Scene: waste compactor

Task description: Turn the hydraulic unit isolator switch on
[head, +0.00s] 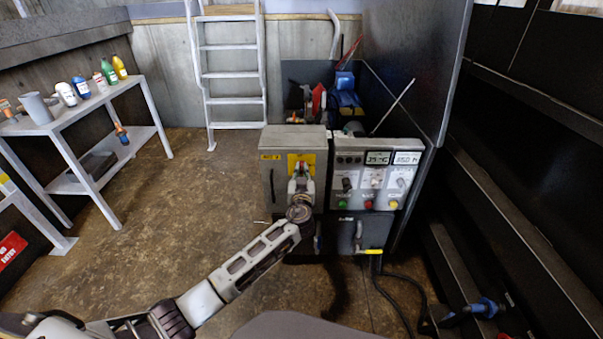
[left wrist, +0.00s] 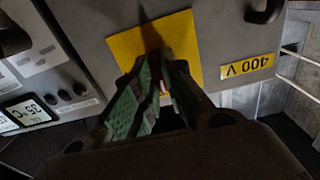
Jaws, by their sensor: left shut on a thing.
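The isolator switch's yellow plate (head: 311,158) is on the front of a grey cabinet (head: 268,188). In the left wrist view the yellow plate (left wrist: 186,35) fills the upper middle, and a small reddish part of the switch (left wrist: 166,66) shows between my fingers. My left gripper (head: 301,172) is in front of the plate. In the left wrist view its green-padded fingers (left wrist: 158,80) are shut on the switch handle. The fingers hide most of the handle, so I cannot tell its angle. My right gripper is not in view.
A control panel (head: 376,172) with displays, knobs and coloured buttons adjoins the cabinet on the right. A "400 V" label (left wrist: 246,67) is beside the plate. A bench (head: 95,105) with bottles stands left, and a ladder (head: 232,75) behind. A black cable (head: 400,290) lies on the floor.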

